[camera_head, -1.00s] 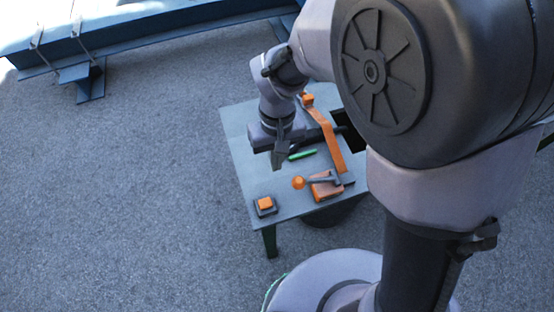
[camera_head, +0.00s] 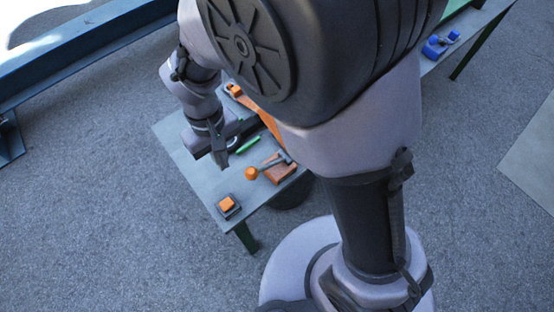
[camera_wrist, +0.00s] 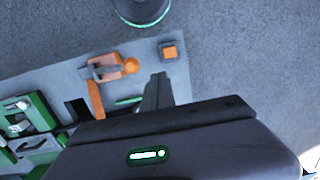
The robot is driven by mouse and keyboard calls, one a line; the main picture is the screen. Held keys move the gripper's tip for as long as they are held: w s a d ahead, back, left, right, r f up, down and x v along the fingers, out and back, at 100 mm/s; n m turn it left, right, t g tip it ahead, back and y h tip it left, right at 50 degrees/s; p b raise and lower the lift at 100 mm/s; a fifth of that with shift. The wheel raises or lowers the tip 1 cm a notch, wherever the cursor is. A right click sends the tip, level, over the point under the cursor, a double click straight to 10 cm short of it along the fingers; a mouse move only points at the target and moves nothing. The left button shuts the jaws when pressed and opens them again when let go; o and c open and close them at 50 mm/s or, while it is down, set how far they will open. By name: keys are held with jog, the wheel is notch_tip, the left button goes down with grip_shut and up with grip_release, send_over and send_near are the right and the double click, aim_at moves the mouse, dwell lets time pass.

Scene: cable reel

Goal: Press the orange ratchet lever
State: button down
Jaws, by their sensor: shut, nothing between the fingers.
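The lever with an orange ball knob (camera_head: 251,173) on a dark rod lies over an orange block (camera_head: 281,172) on the table (camera_head: 185,163). In the wrist view the knob (camera_wrist: 131,65) and the block (camera_wrist: 101,69) are left of my gripper. A long orange bar (camera_head: 264,114) runs behind, partly hidden by my arm. I cannot tell which orange part is the ratchet. My gripper (camera_head: 222,160) is shut and empty, pointing down above the table, left of the knob and apart from it. Its fingers also show in the wrist view (camera_wrist: 158,90).
An orange button on a dark base (camera_head: 228,206) sits at the table's near corner. A green stick (camera_head: 248,144) lies close to my gripper. A blue part (camera_head: 437,47) is on another table at right. Green frames (camera_wrist: 28,117) show at left in the wrist view.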

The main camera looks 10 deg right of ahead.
notch_tip(320, 180, up, 6)
jog(key=y+p, duration=0.1)
jog(key=p, duration=0.2)
send_over(251, 169)
jog(key=w+d, duration=0.2)
jog(key=w, duration=0.1)
jog(key=shift+g, duration=0.3)
jog(key=f+b, duration=0.1)
jog(key=f, duration=0.3)
jog(key=s+a+f+b, duration=0.1)
jog(key=f+b, duration=0.1)
jog(key=f, duration=0.3)
jog(key=s+f+b, duration=0.1)
jog(key=f+b, duration=0.1)
jog(key=f, duration=0.3)
jog(key=shift+s+a, duration=0.2)
jog(key=shift+a, duration=0.15)
